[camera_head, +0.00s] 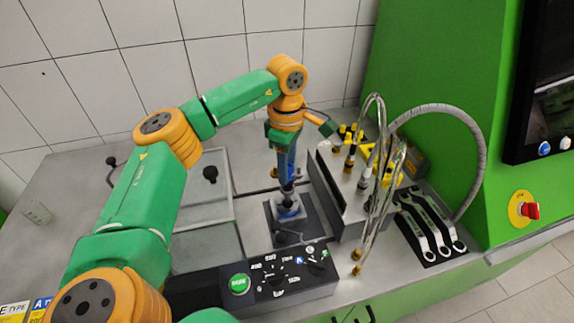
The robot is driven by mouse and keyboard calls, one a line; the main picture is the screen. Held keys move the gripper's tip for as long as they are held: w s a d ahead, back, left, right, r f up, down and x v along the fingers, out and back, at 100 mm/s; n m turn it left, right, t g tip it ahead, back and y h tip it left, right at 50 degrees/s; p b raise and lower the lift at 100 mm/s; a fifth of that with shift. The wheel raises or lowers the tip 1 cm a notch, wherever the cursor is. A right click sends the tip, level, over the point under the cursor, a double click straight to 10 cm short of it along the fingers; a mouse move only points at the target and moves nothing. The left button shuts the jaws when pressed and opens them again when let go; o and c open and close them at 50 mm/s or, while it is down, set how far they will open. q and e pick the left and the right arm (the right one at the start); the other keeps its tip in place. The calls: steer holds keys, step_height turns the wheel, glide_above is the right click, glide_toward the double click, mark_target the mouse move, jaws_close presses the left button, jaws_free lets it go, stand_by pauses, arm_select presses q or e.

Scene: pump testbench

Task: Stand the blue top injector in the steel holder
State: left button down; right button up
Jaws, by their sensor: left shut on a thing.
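My left arm reaches in from the left, and my left gripper (284,150) points down at the middle of the bench. It is shut on the blue top injector (287,180), a slim, dark and blue upright piece largely hidden by the fingers. The injector's lower end is directly over or in the steel holder (289,208), a small grey block with a round blue-grey top on a dark plate. I cannot tell how deep the tip sits. My right gripper is not in view.
A steel block with bent metal pipes (375,170) and yellow caps stands close on the right. Several wrenches (425,225) lie on a black mat beyond it. A control panel with a green button (239,284) is in front. The left bench top is mostly clear.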

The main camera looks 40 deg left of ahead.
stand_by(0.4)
arm_select(q)
steer(key=shift+f+b, duration=0.95)
steer(key=shift+f, duration=0.4)
steer(key=shift+f+b, duration=0.55)
steer(key=shift+f, duration=0.3)
steer(key=shift+f+b, duration=0.3)
steer(key=shift+f, duration=0.15)
steer(key=shift+c, duration=2.2)
jaws_free()
steer(key=shift+r, duration=0.15)
